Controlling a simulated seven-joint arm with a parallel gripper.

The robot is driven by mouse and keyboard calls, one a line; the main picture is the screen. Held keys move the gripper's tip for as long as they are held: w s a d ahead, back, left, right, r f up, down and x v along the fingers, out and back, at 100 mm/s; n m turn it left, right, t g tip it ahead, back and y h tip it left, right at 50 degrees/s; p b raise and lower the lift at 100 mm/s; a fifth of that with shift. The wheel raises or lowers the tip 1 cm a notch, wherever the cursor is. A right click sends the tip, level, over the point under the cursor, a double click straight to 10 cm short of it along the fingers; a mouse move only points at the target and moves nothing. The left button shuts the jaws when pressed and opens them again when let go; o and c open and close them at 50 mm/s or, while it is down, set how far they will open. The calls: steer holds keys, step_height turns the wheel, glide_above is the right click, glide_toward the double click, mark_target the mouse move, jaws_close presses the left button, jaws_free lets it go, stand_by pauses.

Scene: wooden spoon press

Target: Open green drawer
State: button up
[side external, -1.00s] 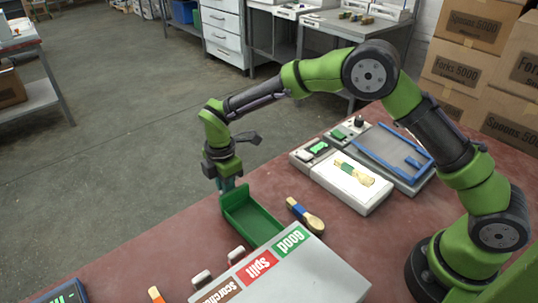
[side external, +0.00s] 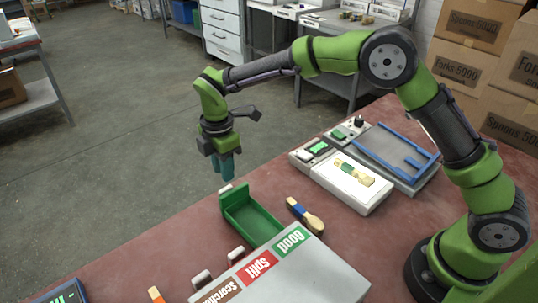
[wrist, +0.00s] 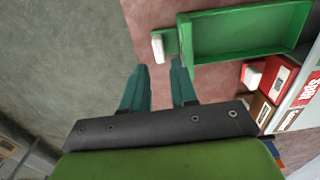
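The green drawer (side external: 250,225) is pulled out of the grey cabinet (side external: 300,275) under the "Good" label and looks empty. Its pale handle (side external: 226,189) is on the end away from the cabinet. My gripper (side external: 224,172) is above and slightly beyond that handle, apart from it. In the wrist view the two teal fingers (wrist: 158,85) are spread with nothing between them. The handle also shows there (wrist: 158,47), ahead of the fingers, with the green drawer (wrist: 245,32) beyond it.
Other drawers labelled "Split" and "Scorched" are closed, with pale handles (side external: 236,254). A spoon with a blue and yellow handle (side external: 305,216) lies beside the green drawer. A white press (side external: 345,180) and a blue frame (side external: 398,157) stand farther right. The table's edge runs near the drawer handle.

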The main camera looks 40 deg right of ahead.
step_height(320, 180, up, 10)
steer(key=shift+r, duration=0.2)
stand_by(0.3)
steer(key=s+d+r+m+t+y, duration=0.1)
steer(key=s+d+r+m+t, duration=0.1)
steer(key=s+d+m, duration=0.6)
steer(key=s+d+r+m+t+y, duration=0.1)
steer(key=s+d+r+m+t, duration=0.2)
steer(key=s+d+m, duration=0.6)
steer(key=s+m+t, duration=0.2)
steer(key=s+m, duration=0.3)
steer(key=s, duration=0.2)
steer(key=shift+s+d+r, duration=0.15)
steer(key=shift+s+d, duration=0.05)
steer(key=shift+s, duration=0.15)
